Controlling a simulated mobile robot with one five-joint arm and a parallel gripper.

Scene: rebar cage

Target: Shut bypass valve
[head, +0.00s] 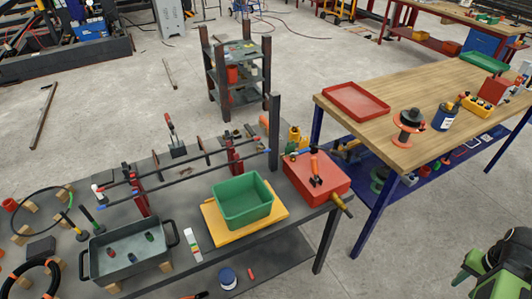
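No part is clearly marked as the bypass valve. Two dark horizontal bars (190,172) run across the grey bench on red supports (234,157), with blue and red ends. A red-handled lever (170,123) stands upright on a dark block behind the bars. A red box (316,178) at the bench's right end carries an orange upright handle (314,166). A brass-coloured fitting (342,204) sticks out at its front right corner. A yellow fitting (296,137) stands behind the box. Whether any of these is the valve, and its open or shut state, I cannot tell.
A green bin (242,203) sits on a yellow board (275,214). A grey tray (129,262) holds small parts. A dark post (274,135) rises behind the red box. A wooden-topped table (440,88) stands right. A shelf cart (238,85) stands behind.

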